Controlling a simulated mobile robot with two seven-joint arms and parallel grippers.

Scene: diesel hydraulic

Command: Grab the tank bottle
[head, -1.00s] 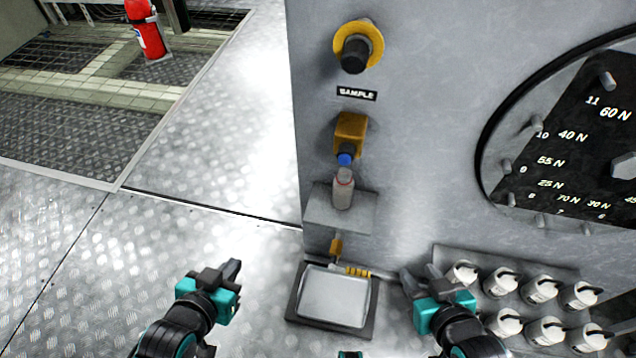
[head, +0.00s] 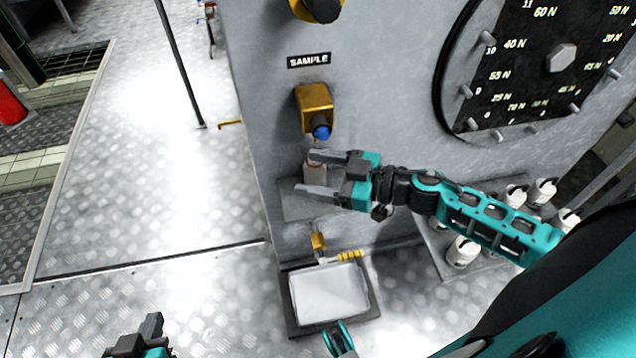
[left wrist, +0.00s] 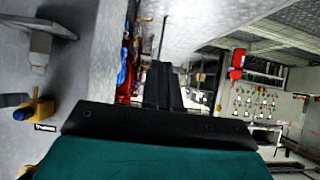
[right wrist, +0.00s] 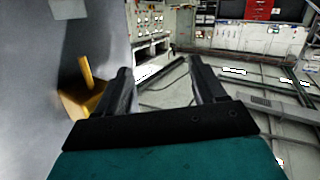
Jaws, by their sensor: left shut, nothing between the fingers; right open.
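The tank bottle (head: 315,173) is small and pale with a reddish band near its top. It stands upright on a small grey shelf (head: 293,204) under the yellow tap block with a blue tip (head: 314,108). My right gripper (head: 309,174) is open in front of the panel. In the head view its fingers lie above and below the bottle's visible part, and nothing shows between them in the right wrist view (right wrist: 160,85). I cannot tell whether they touch the bottle. My left gripper (head: 150,328) is shut and empty, low at the left, away from the panel.
A SAMPLE label (head: 309,60) and a round dial (head: 540,70) are on the grey panel. A pale square tray (head: 330,295) lies below the shelf. Several white bottles (head: 462,251) stand at the right behind my arm. The floor at left is open.

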